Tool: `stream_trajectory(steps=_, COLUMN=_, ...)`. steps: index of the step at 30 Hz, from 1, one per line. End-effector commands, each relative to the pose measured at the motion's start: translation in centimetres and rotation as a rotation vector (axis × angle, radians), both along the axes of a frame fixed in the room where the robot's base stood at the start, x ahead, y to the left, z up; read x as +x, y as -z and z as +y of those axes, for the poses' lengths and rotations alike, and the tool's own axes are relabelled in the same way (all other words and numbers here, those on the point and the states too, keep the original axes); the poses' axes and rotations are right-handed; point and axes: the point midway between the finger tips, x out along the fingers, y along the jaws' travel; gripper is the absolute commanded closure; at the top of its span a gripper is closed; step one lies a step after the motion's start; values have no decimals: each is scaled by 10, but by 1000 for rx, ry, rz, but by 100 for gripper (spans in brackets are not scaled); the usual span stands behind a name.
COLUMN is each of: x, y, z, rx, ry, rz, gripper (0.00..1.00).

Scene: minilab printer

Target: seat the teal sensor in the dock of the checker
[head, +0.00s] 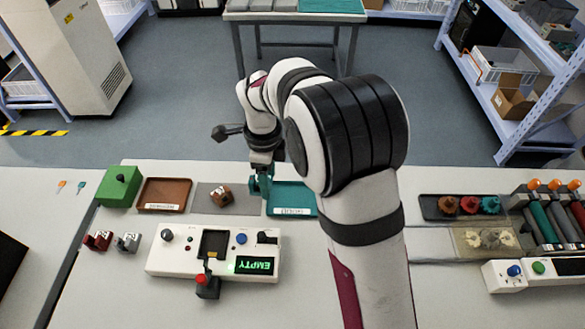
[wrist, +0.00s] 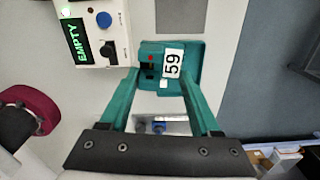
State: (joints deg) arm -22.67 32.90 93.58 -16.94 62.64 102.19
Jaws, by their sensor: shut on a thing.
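My gripper (head: 261,186) is shut on the teal sensor. In the head view the gripper is behind the checker, between the grey mat and the teal tray; the sensor is hard to tell from the teal fingers there. The checker (head: 170,262) is a white box with an empty dark dock (head: 214,242), a red-topped lever (head: 207,284) in front of it, and a green display (head: 254,265) reading EMPTY. The checker's display end also shows in the wrist view (wrist: 88,60).
The teal tray (head: 292,191) is right of the gripper, the brown tray (head: 164,193) further left. A green box (head: 119,187), red sensor (head: 97,241) and grey sensor (head: 128,242) are at left. My arm hides the table's middle right.

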Motion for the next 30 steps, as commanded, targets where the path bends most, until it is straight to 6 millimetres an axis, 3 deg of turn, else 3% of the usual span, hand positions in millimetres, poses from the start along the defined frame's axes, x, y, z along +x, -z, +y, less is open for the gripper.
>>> stream_trajectory(steps=3, x=-35, y=-8, z=45, rx=0, ry=-47, rz=-1, gripper=90)
stream_trajectory(steps=6, x=-68, y=-13, z=77, rx=0, ry=-81, rz=0, gripper=90)
stream_trajectory(steps=10, x=-98, y=-17, z=100, rx=0, ry=-106, rz=-1, gripper=90)
stream_trajectory(steps=15, x=-109, y=-10, z=107, rx=-2, ry=-112, rz=1, gripper=90)
stream_trajectory(steps=24, x=-108, y=27, z=107, rx=-2, ry=-111, rz=2, gripper=90)
stream_trajectory(steps=30, x=-108, y=36, z=107, rx=0, ry=-111, rz=0, gripper=90)
